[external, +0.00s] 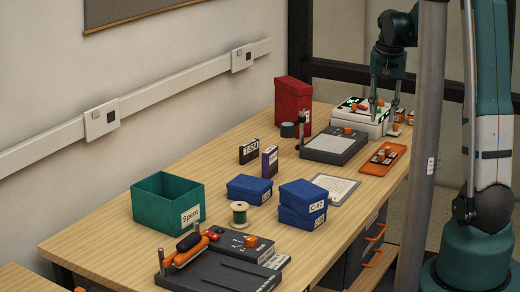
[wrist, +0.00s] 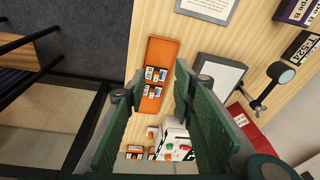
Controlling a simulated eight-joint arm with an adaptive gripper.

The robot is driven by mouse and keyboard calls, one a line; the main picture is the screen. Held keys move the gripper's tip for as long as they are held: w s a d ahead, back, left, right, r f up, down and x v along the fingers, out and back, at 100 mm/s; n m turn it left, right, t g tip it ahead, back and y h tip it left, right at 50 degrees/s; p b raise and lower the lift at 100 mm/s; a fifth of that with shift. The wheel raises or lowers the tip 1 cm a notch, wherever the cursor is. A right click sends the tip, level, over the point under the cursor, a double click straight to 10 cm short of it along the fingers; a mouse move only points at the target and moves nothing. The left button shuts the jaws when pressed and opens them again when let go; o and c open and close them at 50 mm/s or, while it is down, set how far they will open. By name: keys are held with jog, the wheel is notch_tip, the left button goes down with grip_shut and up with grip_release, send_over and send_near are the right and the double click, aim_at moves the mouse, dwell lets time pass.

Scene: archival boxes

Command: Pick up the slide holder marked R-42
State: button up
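My gripper (external: 384,106) hangs over the far right end of the bench, above the white device. In the wrist view its two dark green fingers (wrist: 155,84) are spread apart with nothing between them. Several small orange-and-white pieces (wrist: 155,75), possibly slide holders, lie on an orange tray (wrist: 160,50). The tray also shows at the bench's right edge in the external view (external: 395,165). More small orange-and-white pieces (wrist: 133,152) lie beside the white device (wrist: 175,133). No R-42 mark is readable, so I cannot tell which piece bears it.
A grey flat-topped device (external: 333,146) and red box (external: 291,100) stand near the white device. Blue boxes (external: 302,194), a spool (external: 239,213), a teal "Spent" bin (external: 160,205) and a tool rack (external: 215,270) stand nearer. A grey post (external: 424,150) stands before the bench.

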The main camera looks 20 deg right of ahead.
jog(key=m+g+p, duration=0.2)
jog(key=p, duration=0.2)
send_near(377, 154)
jog(key=shift+s+a+f, duration=0.1)
jog(key=shift+s+f, duration=0.1)
jog(key=shift+w+f, duration=0.25)
jog(key=shift+f, duration=0.2)
jog(key=shift+f, duration=0.1)
jog(key=shift+f+b, duration=0.3)
jog(key=shift+f, duration=0.95)
jog(key=shift+d+f+b, duration=0.15)
jog(key=shift+f+b, duration=0.1)
jog(key=shift+f, duration=1.05)
jog(key=shift+d+f+b, duration=0.15)
jog(key=shift+f+b, duration=0.05)
jog(key=shift+f, duration=1.1)
jog(key=shift+c, duration=0.2)
